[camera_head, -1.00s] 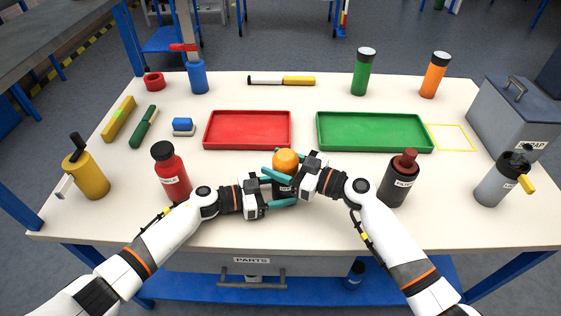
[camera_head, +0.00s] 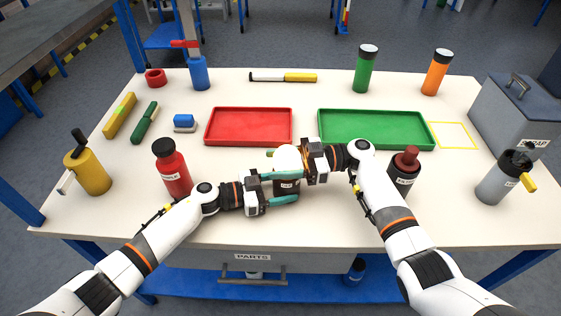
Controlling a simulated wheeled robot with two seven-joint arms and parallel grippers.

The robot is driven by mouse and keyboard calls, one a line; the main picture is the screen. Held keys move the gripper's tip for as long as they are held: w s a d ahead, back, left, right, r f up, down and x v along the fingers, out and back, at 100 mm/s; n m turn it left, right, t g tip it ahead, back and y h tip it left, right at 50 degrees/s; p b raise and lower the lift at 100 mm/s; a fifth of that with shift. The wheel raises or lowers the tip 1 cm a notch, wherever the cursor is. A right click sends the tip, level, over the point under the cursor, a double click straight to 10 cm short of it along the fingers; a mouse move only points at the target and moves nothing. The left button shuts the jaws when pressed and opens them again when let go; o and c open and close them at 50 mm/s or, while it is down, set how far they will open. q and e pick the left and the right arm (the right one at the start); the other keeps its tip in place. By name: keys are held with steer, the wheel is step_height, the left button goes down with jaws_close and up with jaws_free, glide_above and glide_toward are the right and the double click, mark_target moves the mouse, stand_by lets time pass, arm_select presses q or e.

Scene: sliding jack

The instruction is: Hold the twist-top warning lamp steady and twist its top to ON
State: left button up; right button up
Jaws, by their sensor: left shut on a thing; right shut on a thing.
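The warning lamp stands upright near the front middle of the table. Its dark body (camera_head: 287,187) carries a pale label, partly covered by my fingers. Its domed top (camera_head: 286,159) looks bright whitish, as if lit, with orange light on my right gripper beside it. My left gripper (camera_head: 284,186) comes in from the left, low, and is shut on the lamp's body. My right gripper (camera_head: 291,155) comes in from the right, higher, and is shut on the top, hiding its right side.
A red bottle (camera_head: 172,170) stands close left of my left gripper, and a dark bottle with a red cap (camera_head: 404,170) right of my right forearm. The red tray (camera_head: 248,142) and green tray (camera_head: 375,145) lie behind the lamp. Table room in front of it is narrow.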

mark_target(281, 151)
arm_select(q)
steer(key=shift+o, duration=0.2)
steer(key=shift+s, duration=0.1)
arm_select(e)
steer(key=shift+f, duration=0.1)
steer(key=o, duration=1)
step_height(281, 151, up, 10)
steer(key=shift+r, duration=0.1)
arm_select(q)
steer(key=o, duration=0.9)
steer(key=shift+o, duration=0.2)
